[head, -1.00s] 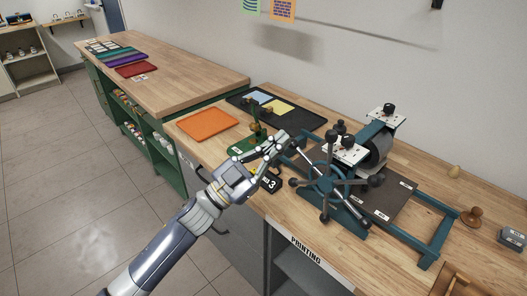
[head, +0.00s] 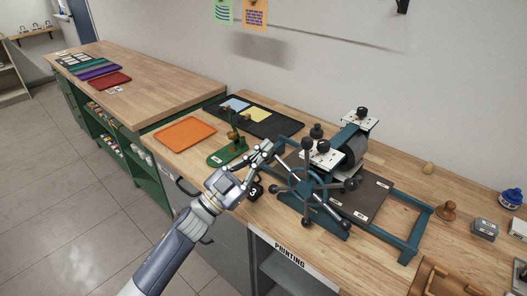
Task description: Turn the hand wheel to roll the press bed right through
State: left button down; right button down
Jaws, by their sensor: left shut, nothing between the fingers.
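The printing press stands on the wooden bench, with a teal frame (head: 408,243) and a dark grey roller (head: 355,152). Its hand wheel (head: 307,186) faces me and has several spokes with dark round knobs. The dark press bed (head: 365,197) lies in the frame, mostly to the right of the roller. My left gripper (head: 266,150) is shut and empty, at the upper left of the wheel beside a spoke end. I cannot tell whether it touches the spoke. My right gripper is not in view.
Left of the press are a green stand (head: 228,153), an orange tray (head: 185,134) and a black tray (head: 285,126) with coloured sheets. A wooden-handled stamp (head: 446,211) and a grey box (head: 484,230) lie at the right. The floor at left is clear.

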pick_arm(q)
jog(key=shift+w+a+f+n+t, duration=0.15)
jog(key=shift+f+n+t, duration=0.25)
jog(key=shift+n, duration=0.2)
jog(key=shift+y, duration=0.4)
jog(key=f+n+t+y+b, duration=0.1)
jog(key=f+n+y, duration=0.3)
jog(key=n, duration=0.3)
jog(key=f+n+t+y, duration=0.2)
jog(key=f+n+y, duration=0.2)
jog(key=f+n, duration=0.2)
jog(key=f+n+t+y+b, duration=0.1)
jog(key=f+n+y, duration=0.3)
jog(key=n, duration=0.5)
jog(key=shift+s+d+f+t+y+b, duration=0.25)
jog(key=shift+d+f+t+y+b, duration=0.05)
jog(key=shift+f, duration=0.1)
jog(key=shift+s+d+f, duration=0.25)
jog(key=shift+d+f, duration=0.05)
jog(key=shift+f, duration=0.15)
